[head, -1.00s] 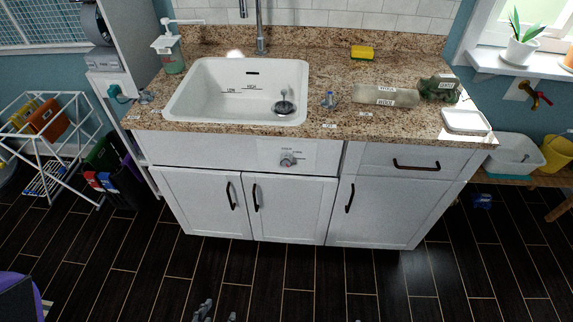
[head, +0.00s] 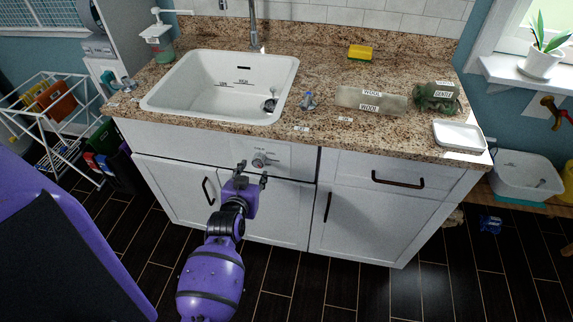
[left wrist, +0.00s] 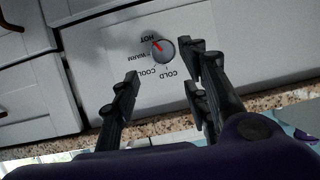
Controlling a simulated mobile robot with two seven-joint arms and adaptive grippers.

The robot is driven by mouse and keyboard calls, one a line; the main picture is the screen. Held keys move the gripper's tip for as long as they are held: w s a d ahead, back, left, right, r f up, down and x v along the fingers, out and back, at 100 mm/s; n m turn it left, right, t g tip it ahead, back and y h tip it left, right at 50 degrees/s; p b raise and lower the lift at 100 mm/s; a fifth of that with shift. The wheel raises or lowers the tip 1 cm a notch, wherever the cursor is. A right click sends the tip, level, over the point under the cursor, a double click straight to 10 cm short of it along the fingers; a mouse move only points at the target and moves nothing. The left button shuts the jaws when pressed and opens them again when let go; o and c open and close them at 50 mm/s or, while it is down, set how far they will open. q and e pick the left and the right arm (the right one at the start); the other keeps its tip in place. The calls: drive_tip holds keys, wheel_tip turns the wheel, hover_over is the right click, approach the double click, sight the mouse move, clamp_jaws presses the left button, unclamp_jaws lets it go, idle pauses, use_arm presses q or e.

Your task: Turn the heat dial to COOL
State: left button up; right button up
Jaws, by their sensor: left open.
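The heat dial (head: 260,160) is a small grey round knob on the white front panel below the sink. In the left wrist view the dial (left wrist: 163,51) appears upside down, with a red pointer towards the HOT label (left wrist: 149,38). WARM, COOL (left wrist: 162,72) and COLD labels stand around it. My left gripper (head: 253,172) is open just in front of and below the dial in the head view. In the left wrist view its fingers (left wrist: 160,78) are spread, with the dial beyond the tips and nothing between them. Contact with the dial cannot be told. My right gripper is not in view.
Cabinet doors with dark handles (head: 327,206) lie below the panel. The sink (head: 225,88) is set in the granite counter (head: 400,128).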

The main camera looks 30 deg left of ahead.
sight(259, 164)
use_arm(q)
drive_tip(key=x, duration=0.6)
drive_tip(key=shift+w+a+f, duration=0.1)
drive_tip(key=shift+w+f, duration=0.2)
drive_tip(key=shift+f, duration=0.05)
drive_tip(key=shift+w+a+f, duration=0.15)
drive_tip(key=shift+w, duration=0.3)
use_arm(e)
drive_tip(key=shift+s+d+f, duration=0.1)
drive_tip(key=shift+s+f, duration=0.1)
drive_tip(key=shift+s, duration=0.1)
use_arm(q)
drive_tip(key=c, duration=1)
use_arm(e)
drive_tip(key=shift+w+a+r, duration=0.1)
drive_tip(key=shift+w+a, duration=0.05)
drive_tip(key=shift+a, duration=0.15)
